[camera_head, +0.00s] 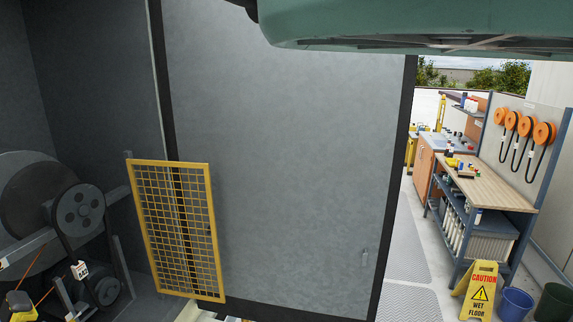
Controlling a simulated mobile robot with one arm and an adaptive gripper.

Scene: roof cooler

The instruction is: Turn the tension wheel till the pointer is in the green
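A dark belt drive stands inside the grey cabinet at the left edge of the head view. Its upper pulley (80,211) has round holes, and a belt runs down to a lower pulley (106,291). A small pale plate (80,270) sits beside the belt; it is too small to read, and I cannot tell whether it is the gauge. I cannot make out a tension wheel, a pointer or a green zone. My gripper is not in view.
A yellow mesh guard (180,230) stands upright just right of the drive, in front of a grey panel (280,150). A yellow-and-black object (19,301) is at bottom left. At right are a workbench (490,185), a wet-floor sign (479,291) and buckets (515,304).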

